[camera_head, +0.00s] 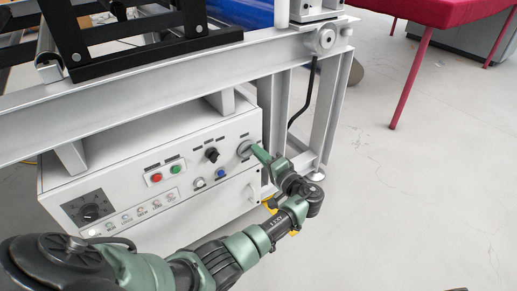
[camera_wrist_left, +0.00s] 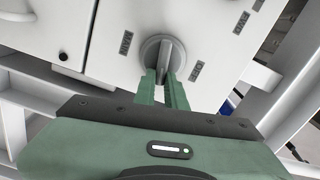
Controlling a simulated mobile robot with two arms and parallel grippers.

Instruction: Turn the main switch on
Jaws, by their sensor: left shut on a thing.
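The main switch is a round grey rotary knob (camera_wrist_left: 163,58) with a raised bar handle, on the white control box (camera_head: 140,170). In the head view the switch (camera_head: 245,149) sits at the right end of the box's front face. My left gripper (camera_wrist_left: 166,78) has its two green fingers shut on the knob's bar, one on each side. In the head view the left gripper (camera_head: 259,153) reaches the switch from the lower right and covers part of it. Small labels stand either side of the knob in the wrist view. My right gripper is in neither view.
Open floor lies at right, near a red table (camera_head: 440,12).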

